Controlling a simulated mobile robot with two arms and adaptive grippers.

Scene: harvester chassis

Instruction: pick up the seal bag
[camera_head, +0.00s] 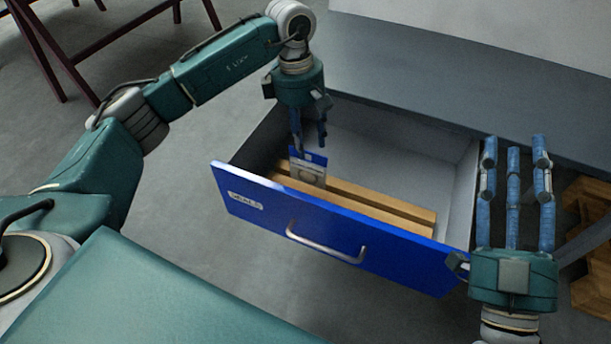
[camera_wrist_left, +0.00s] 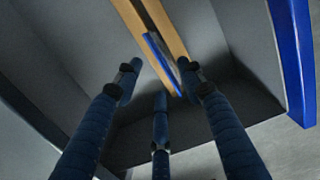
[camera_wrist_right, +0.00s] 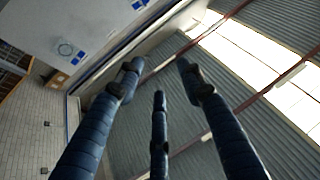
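The seal bag (camera_head: 307,172), a flat packet with a blue top and a pale lower part, stands upright at the wooden slats in the left part of the open drawer. In the left wrist view the bag (camera_wrist_left: 162,58) shows nearly edge-on as a thin blue and grey strip. My left gripper (camera_head: 311,143) points down into the drawer with its fingertips by the bag's top. Its fingers (camera_wrist_left: 160,82) are apart, with the bag's near end close to the right finger; contact cannot be told. My right gripper (camera_head: 515,150) is open and empty, fingers pointing up.
The blue drawer front (camera_head: 270,222) has a label and a metal handle (camera_head: 325,243). A grey cabinet top (camera_head: 440,80) lies behind. Wooden pallets (camera_head: 590,235) stand at the right, near my right gripper.

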